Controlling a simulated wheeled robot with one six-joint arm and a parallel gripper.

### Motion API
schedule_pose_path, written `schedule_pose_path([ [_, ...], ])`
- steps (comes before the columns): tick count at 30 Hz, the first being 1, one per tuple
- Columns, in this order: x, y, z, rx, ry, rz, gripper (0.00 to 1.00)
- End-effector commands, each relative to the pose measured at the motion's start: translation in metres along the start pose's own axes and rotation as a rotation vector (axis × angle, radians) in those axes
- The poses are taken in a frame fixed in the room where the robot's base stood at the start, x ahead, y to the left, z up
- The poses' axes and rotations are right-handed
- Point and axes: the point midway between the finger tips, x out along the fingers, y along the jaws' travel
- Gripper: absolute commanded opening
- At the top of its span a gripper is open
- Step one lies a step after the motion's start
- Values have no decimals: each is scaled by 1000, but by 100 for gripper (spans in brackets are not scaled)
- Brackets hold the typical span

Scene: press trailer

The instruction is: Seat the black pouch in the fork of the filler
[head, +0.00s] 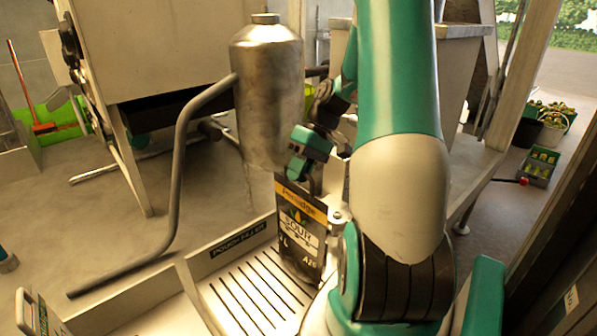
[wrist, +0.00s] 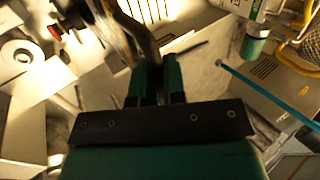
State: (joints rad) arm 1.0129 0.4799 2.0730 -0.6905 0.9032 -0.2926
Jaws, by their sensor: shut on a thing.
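The black pouch (head: 300,232), with an orange band and a "SOUR" label, hangs upright over the slatted drip tray (head: 250,295) in the head view. My gripper (head: 308,178) is shut on its top edge. The filler's steel tank (head: 266,95) is just above and left of the pouch, and its bent lever (head: 180,190) reaches down to the left. The fork is not clearly visible, so I cannot tell whether the pouch touches it. In the wrist view my gripper's fingers (wrist: 155,82) show close together; the pouch is not distinguishable there.
A large steel hopper (head: 170,50) is at the back left. A green crate (head: 540,165) sits on the floor at right. A teal rod (wrist: 265,92) crosses the right of the wrist view.

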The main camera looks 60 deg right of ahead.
Motion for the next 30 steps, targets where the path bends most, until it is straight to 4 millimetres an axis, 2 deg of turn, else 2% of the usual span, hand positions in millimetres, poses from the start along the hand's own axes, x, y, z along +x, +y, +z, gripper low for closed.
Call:
schedule_pose_path([
  [22, 9, 6, 0, 0, 0, 0, 0],
  [23, 9, 6, 0, 0, 0, 0, 18],
  [26, 9, 6, 0, 0, 0, 0, 41],
  [30, 9, 6, 0, 0, 0, 0, 41],
])
